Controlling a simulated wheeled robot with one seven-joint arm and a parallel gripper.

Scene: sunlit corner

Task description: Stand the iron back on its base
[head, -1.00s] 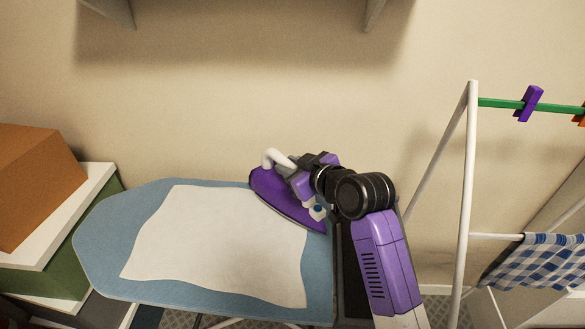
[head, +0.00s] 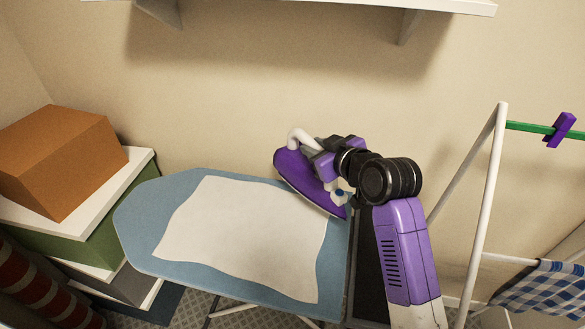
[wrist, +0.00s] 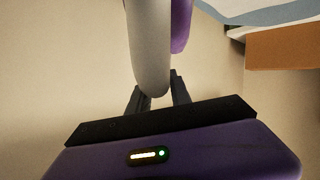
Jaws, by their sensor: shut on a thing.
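The purple iron (head: 296,172) with a white handle (head: 299,137) is at the back right of the blue ironing board (head: 140,224) in the head view. It is tilted, with its pointed end low and toward the right. I cannot tell whether it touches the board. My gripper (head: 318,150) is shut on the iron's handle. In the wrist view the white handle (wrist: 148,45) stands between the dark fingers (wrist: 160,90), with a strip of the purple body (wrist: 181,25) behind it. My arm hides part of the iron's right side.
A white cloth (head: 240,235) lies on the board. A dark panel (head: 368,270) is at the board's right end, partly behind my arm. Stacked boxes (head: 75,155) stand at left. A white drying rack (head: 484,200) stands at right, and a shelf (head: 330,4) hangs above.

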